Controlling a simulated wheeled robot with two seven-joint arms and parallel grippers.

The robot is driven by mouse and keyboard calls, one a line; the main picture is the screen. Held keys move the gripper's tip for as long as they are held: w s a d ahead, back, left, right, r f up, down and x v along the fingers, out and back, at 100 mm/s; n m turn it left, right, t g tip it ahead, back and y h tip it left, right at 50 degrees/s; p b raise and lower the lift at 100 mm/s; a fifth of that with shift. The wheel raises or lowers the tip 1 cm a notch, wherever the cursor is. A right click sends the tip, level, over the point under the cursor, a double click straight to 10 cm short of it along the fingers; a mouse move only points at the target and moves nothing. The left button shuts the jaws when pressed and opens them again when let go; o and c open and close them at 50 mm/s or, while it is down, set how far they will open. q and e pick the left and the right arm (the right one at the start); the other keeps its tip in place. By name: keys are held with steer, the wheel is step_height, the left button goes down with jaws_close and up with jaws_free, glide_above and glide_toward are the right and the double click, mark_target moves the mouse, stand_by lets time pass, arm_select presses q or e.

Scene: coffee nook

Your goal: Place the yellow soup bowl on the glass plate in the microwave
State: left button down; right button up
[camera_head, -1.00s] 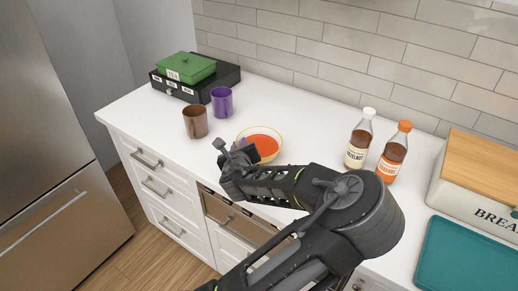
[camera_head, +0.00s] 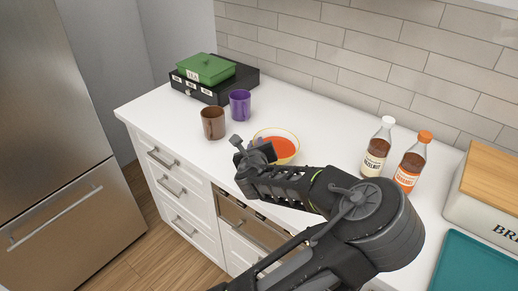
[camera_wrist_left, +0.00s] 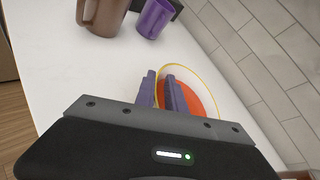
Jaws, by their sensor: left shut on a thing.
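The yellow-rimmed soup bowl (camera_head: 284,147), filled with orange-red soup, sits upright on the white counter, or very slightly above it; I cannot tell which. My left gripper (camera_head: 262,150) is at its near left rim, shut on the bowl's edge. In the left wrist view, the purple-grey fingers (camera_wrist_left: 161,78) are close together at the rim, and they hide part of the bowl (camera_wrist_left: 197,97). My right gripper is not in view. I see no glass plate, and no open microwave shows.
A brown mug (camera_head: 213,122) and a purple mug (camera_head: 240,104) stand left of the bowl. Two syrup bottles (camera_head: 376,150) (camera_head: 411,163) stand to its right, near a bread box (camera_head: 486,205). A steel-fronted panel with a handle (camera_head: 238,213) is below the counter.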

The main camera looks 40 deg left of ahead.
arm_select(q)
step_height(320, 180, up, 8)
steer(key=shift+r+p, duration=0.2)
steer(key=shift+p, duration=0.2)
stand_by(0.5)
